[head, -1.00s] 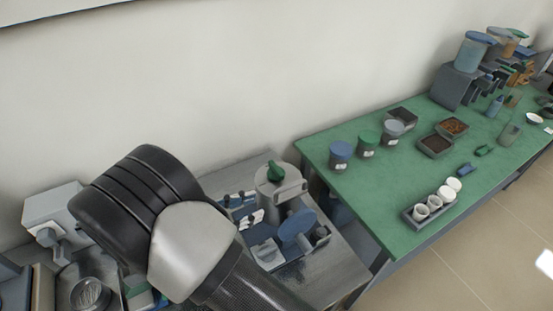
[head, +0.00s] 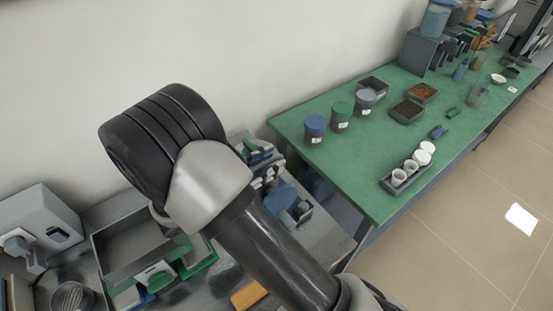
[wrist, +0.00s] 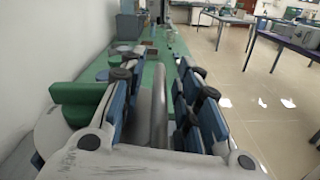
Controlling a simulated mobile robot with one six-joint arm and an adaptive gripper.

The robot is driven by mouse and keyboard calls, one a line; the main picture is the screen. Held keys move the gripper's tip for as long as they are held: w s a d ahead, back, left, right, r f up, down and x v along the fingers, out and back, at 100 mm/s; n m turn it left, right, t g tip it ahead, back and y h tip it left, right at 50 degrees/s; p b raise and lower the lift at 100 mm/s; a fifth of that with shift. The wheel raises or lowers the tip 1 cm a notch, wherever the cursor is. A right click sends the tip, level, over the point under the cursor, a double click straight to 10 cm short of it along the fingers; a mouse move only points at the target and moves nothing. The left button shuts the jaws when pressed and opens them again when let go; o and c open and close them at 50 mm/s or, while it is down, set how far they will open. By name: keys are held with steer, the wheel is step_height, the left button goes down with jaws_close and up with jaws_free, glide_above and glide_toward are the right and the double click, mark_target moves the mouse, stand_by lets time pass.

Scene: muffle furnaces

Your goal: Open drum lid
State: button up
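In the wrist view a green knob (wrist: 78,100) stands over a pale round top (wrist: 52,135) at the left, which looks like the drum lid. My gripper (wrist: 158,78) shows in the wrist view with its two blue-padded fingers spread apart. The knob is just left of the left finger; it is not between the fingers, and I cannot tell whether they touch. A dark grey bar shows between the fingers; I cannot tell what it is. In the head view my arm hides the gripper and most of the drum.
A green table (head: 335,165) at the right holds lidded jars, trays and a rack of white cups (head: 408,170). A grey open box (head: 128,245) and a grey machine (head: 42,232) stand at the lower left. A wall runs behind. Tiled floor (head: 470,235) is free at the right.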

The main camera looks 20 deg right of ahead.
steer(key=shift+x, duration=1.3)
steer(key=shift+c, duration=0.3)
jaws_close()
steer(key=shift+r, duration=0.1)
